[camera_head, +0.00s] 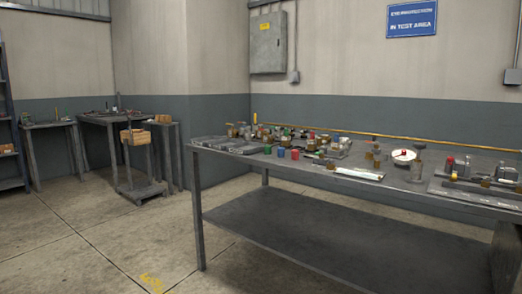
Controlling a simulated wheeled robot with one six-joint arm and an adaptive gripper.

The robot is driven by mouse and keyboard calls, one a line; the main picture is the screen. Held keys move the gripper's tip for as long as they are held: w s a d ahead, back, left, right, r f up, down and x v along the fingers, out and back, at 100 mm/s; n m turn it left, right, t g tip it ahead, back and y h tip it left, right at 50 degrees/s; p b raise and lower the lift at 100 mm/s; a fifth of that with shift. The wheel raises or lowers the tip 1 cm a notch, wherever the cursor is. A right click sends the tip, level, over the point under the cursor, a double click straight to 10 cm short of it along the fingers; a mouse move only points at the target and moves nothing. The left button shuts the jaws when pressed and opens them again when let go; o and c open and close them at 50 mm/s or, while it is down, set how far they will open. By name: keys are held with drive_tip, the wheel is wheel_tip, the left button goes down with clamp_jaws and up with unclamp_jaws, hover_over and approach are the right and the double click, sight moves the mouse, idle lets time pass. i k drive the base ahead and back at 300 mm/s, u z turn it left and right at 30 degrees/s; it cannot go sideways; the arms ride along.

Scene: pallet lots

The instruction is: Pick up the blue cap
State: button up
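A small blue item (281,152), which looks like the blue cap, stands near the front edge of the long grey metal table (340,177), left of the table's middle. A small green item (268,149) is just to its left and a small red item (295,154) just to its right. They are too small to make out in detail. My gripper is not in view.
Flat dark plates (225,145) lie at the table's left end. Many small parts crowd the area behind the caps. A white bowl (403,156) stands farther right. The table has a lower shelf (330,232). Open floor (90,240) lies to the left.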

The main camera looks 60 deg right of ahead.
sight(281, 150)
drive_tip(key=z, duration=0.45)
drive_tip(key=i, duration=1.5)
drive_tip(key=z, duration=0.9)
